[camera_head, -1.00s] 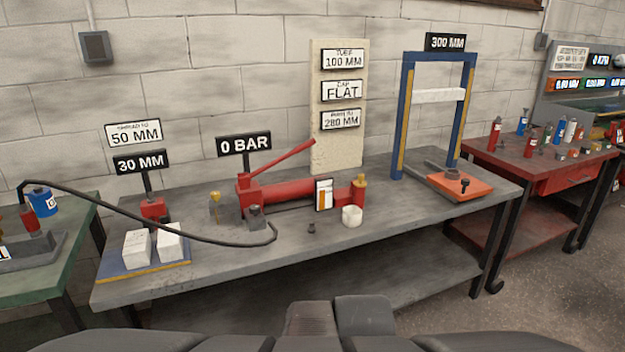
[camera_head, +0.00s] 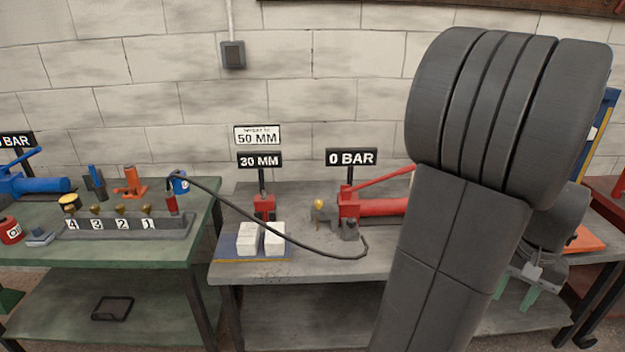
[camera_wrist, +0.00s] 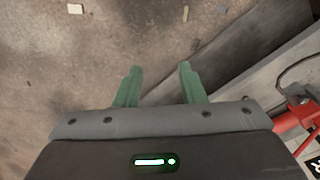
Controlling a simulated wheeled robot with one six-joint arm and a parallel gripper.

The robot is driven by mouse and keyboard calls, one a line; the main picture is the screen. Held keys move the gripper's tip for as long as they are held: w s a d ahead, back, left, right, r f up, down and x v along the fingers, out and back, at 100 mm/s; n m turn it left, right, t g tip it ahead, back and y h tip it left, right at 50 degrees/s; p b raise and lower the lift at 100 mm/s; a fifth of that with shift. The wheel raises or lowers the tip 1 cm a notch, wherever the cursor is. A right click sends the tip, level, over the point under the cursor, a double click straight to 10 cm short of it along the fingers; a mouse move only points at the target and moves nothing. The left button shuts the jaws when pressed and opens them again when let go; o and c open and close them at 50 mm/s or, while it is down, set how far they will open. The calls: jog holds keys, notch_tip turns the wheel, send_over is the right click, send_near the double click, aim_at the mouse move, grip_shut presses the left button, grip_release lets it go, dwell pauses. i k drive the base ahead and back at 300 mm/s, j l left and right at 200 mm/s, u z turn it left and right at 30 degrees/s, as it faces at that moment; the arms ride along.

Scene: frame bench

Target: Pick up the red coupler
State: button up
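The red coupler (camera_head: 171,204) is at the end of a black hose, upright at the right end of the grey numbered block (camera_head: 110,226) on the green bench. It is beside the port marked 1. I cannot tell how it is seated. My gripper (camera_head: 514,300) is far to the right, partly behind my arm, pointing down in front of the grey bench. In the wrist view its green fingers (camera_wrist: 160,70) are apart with nothing between them, above the floor. The coupler is not visible in the wrist view.
The black hose (camera_head: 222,190) arches from the coupler across to the grey bench (camera_head: 320,270), near the red pump (camera_head: 375,205). A blue can (camera_head: 180,186) stands close behind the coupler. The green bench (camera_head: 150,248) has bare surface in front of the block.

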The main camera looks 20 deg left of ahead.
aim_at(171, 198)
jog(key=i+j+u, duration=0.1)
jog(key=j+u, duration=0.2)
jog(key=u, duration=0.15)
jog(key=i+j+u, duration=0.1)
jog(key=j+u, duration=0.2)
jog(key=u, duration=0.2)
jog(key=i+j+u, duration=0.2)
jog(key=u, duration=0.25)
jog(key=i+j+u, duration=0.15)
jog(key=i+j, duration=0.4)
jog(key=i+j+u, duration=0.15)
jog(key=i+j, duration=0.25)
jog(key=i, duration=0.3)
